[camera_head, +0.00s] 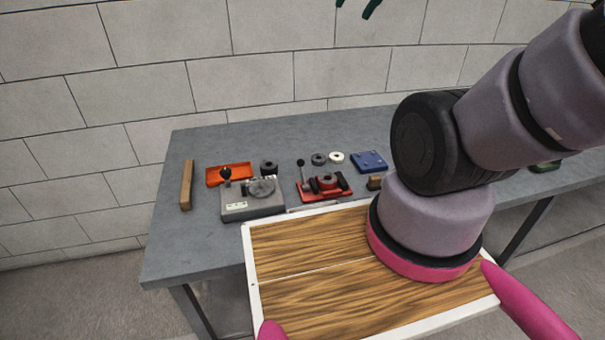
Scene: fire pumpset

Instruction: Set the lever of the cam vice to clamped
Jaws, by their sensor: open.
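A red-based device (325,186) that looks like the cam vice stands on the grey bench, with dark parts around a dark ring. A thin lever (304,174) with a dark ball knob stands nearly upright at its left side. Whether the cam is tight cannot be told at this size. To its left is a grey block (252,208) with a black knob, a round grey disc and pale labels; I cannot rule out that this is the vice. My arm rises at the right and leaves the picture at the upper right.
An orange tray (229,174), a wooden bar (186,185), a dark ring (319,159), a white ring (336,157) and a blue plate (369,161) lie around the devices. A small brown block (375,183) is right of the red device. A block wall stands behind the bench (185,240).

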